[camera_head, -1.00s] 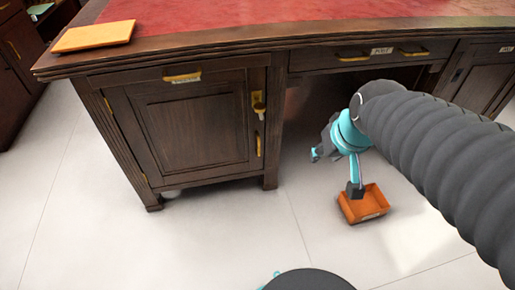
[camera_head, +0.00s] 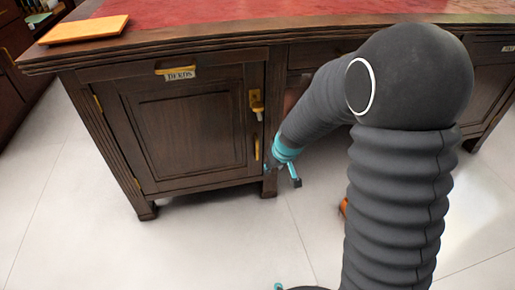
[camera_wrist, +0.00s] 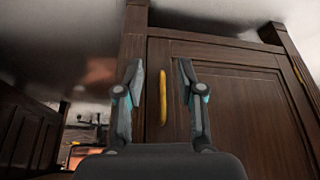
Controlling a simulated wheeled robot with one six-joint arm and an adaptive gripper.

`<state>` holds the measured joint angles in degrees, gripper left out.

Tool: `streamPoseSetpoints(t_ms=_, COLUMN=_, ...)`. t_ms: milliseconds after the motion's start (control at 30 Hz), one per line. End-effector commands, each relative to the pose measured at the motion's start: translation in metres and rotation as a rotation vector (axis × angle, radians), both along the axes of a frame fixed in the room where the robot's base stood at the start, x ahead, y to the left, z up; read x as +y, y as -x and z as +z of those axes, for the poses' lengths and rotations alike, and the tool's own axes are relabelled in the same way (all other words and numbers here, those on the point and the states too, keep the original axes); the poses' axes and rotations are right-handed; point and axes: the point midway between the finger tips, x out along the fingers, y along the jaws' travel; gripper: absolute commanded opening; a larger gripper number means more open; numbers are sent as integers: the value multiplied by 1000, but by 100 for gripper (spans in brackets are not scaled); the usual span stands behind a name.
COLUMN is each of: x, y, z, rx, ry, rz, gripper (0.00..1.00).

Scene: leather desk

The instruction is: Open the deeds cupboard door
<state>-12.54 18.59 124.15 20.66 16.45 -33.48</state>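The deeds cupboard door (camera_head: 185,130) is a dark wood panel at the left of the desk, and it looks shut. A "DEEDS" label (camera_head: 180,74) sits above it under a brass pull. A vertical brass handle (camera_head: 257,147) is low on the door's right edge, with a brass latch (camera_head: 257,103) above it. My gripper (camera_wrist: 160,70) is open in the wrist view. The handle (camera_wrist: 163,97) shows between its two fingers, seemingly beyond them; I cannot tell whether they touch it. In the head view my gripper is partly hidden by my arm, just right of the handle.
An orange tray (camera_head: 343,207) on the floor is mostly hidden behind my arm. The pale floor (camera_head: 90,240) before the door is clear.

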Motion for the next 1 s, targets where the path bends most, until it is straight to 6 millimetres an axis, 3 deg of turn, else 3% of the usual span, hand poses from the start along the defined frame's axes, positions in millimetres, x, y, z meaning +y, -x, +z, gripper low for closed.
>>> streamPoseSetpoints(t_ms=167, x=11, y=-19, z=1, rx=0, ry=0, rz=3, gripper=38)
streamPoseSetpoints(t_ms=700, x=56, y=-105, z=0, rx=0, ry=0, rz=0, gripper=38)
streamPoseSetpoints(t_ms=800, x=56, y=-107, z=-15, rx=4, ry=1, rz=-1, gripper=38)
streamPoseSetpoints(t_ms=1000, x=59, y=-112, z=-26, rx=0, ry=1, rz=0, gripper=38)
